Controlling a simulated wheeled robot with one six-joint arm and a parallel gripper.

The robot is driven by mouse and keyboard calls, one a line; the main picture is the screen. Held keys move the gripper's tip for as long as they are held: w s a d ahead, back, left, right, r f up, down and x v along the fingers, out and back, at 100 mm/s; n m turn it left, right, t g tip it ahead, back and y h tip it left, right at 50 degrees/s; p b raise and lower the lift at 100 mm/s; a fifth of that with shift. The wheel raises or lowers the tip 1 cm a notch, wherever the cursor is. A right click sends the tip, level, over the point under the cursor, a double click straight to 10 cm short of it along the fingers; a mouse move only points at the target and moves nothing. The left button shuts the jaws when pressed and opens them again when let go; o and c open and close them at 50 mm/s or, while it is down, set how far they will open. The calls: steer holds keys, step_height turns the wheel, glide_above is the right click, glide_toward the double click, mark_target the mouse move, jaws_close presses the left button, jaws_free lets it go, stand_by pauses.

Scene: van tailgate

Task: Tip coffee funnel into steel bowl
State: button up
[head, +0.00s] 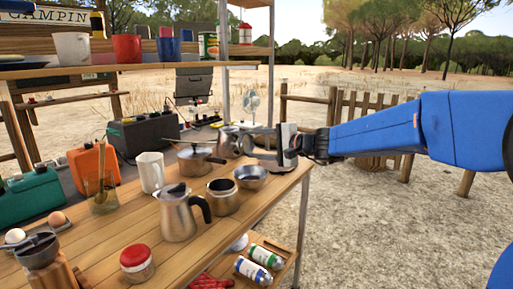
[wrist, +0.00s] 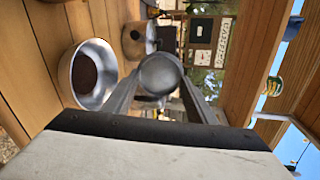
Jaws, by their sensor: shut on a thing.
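My gripper (head: 254,131) is at the right end of the wooden table, level with the kettle and above the steel bowl (head: 250,177). In the wrist view its two fingers (wrist: 160,85) are closed on a round grey metal piece, the coffee funnel (wrist: 160,74). The funnel's round side faces the wrist camera; in the head view it is too small to make out clearly. The steel bowl also shows in the wrist view (wrist: 66,74), left of the funnel and apart from it. A dark brown round patch like coffee grounds lies in its bottom.
A coffee pot (head: 178,214) and a small open metal pot (head: 222,197) stand near the bowl. A saucepan (head: 196,160) and a kettle (head: 229,142) stand behind it. A white mug (head: 150,171) is to the left. Free space lies right of the table edge.

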mark_target(243, 134)
steer(key=shift+w+a+r+g+h, duration=0.15)
steer(key=shift+a+r+g+h, duration=0.15)
steer(key=shift+r+g+h, duration=0.4)
steer(key=shift+w+a+r+g+h, duration=0.15)
steer(key=shift+a+r+g+h, duration=0.2)
steer(key=shift+h, duration=0.65)
steer(key=shift+w+a+r+g+h, duration=0.2)
steer(key=shift+r+g+h, duration=0.15)
steer(key=shift+h, duration=0.3)
steer(key=shift+w+a+r+g+h, duration=0.1)
steer(key=shift+a+r+g+h, duration=0.25)
steer(key=shift+h, duration=0.35)
steer(key=shift+w+a+r+g+h, duration=0.1)
steer(key=shift+w+r+g+h, duration=0.05)
steer(key=shift+g+h, duration=0.4)
steer(key=g+h, duration=0.1)
steer(key=a+r+g+h, duration=0.1)
steer(key=h, duration=0.1)
steer(key=w+r+h, duration=0.1)
steer(key=h, duration=0.1)
steer(key=shift+a+r+g, duration=0.1)
steer(key=shift+a+g, duration=0.1)
steer(key=shift+g, duration=0.2)
steer(key=shift+a+r+g+h, duration=0.1)
steer(key=shift+r+g+h, duration=0.2)
steer(key=shift+h, duration=0.4)
steer(key=shift+r, duration=0.1)
